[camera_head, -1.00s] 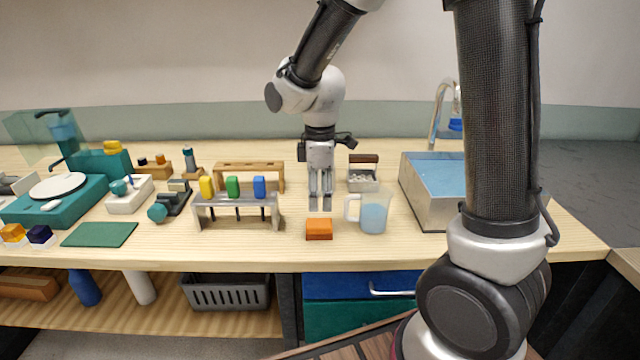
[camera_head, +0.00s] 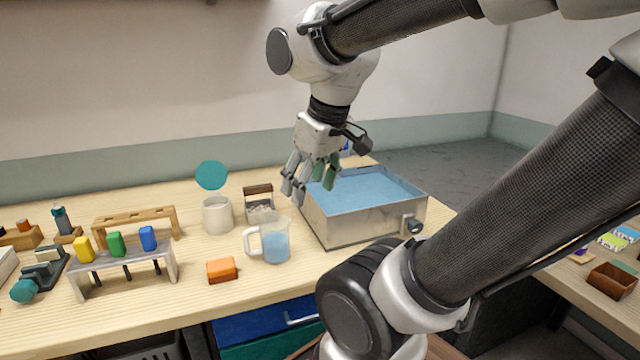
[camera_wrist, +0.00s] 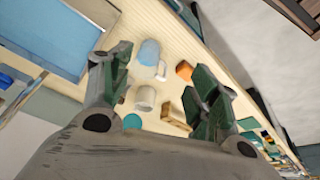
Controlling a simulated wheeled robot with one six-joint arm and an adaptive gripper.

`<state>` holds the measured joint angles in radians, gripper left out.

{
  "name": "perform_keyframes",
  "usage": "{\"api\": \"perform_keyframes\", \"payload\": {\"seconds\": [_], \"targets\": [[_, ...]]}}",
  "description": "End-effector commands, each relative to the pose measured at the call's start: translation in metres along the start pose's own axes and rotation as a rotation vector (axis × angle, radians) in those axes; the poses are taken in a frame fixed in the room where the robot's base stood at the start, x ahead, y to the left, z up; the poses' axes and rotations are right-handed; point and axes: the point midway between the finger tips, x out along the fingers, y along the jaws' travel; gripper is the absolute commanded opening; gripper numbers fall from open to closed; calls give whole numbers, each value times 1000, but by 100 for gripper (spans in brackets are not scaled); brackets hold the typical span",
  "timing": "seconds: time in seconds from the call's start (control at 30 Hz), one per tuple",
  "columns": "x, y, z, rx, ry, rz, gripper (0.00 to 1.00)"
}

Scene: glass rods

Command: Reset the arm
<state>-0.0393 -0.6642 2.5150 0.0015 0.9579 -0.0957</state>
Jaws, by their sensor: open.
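My gripper (camera_head: 312,178) is open and empty. My arm reaches in from the right and blocks part of the head view.
Below and left stand a jug of blue liquid (camera_head: 275,243), an orange block (camera_head: 222,270), a white cup (camera_head: 217,218) and a small wooden-handled container (camera_head: 259,205). The basin (camera_head: 350,229) is at the right.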

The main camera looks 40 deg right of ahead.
Motion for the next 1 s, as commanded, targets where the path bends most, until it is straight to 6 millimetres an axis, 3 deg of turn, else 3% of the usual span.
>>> {"api": "perform_keyframes", "payload": {"seconds": [0.1, 0.2, 1.0], "targets": [[-7, 5, 17, 105, 34, 13, 61], [-9, 6, 22, 137, 42, 16, 61], [-9, 6, 22, 135, 41, 15, 61]]}}
